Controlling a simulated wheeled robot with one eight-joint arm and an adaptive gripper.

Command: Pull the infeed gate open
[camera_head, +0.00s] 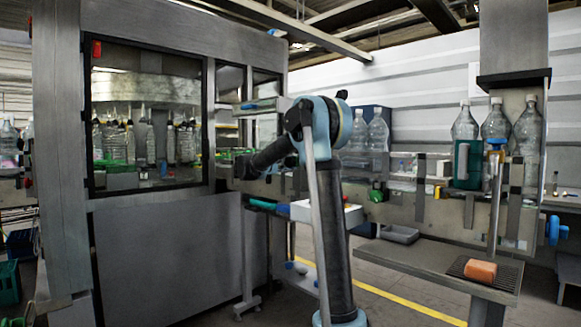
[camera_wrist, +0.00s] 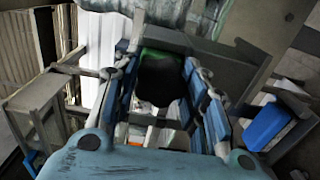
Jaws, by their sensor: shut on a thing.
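In the wrist view my gripper (camera_wrist: 162,78) has its two blue-grey fingers on either side of a dark piece with a green edge (camera_wrist: 160,82). In the head view my forearm reaches left to the right side of the labelling machine (camera_head: 165,255). The fingers and the handle are too small and covered to make out there. I cannot tell from these frames how far the gate stands open.
Bottles stand behind the machine's window (camera_head: 150,120). On the right, large clear bottles (camera_head: 464,125) stand on the conveyor. A blue knob (camera_head: 557,231) sticks out at far right. A yellow line crosses the open floor.

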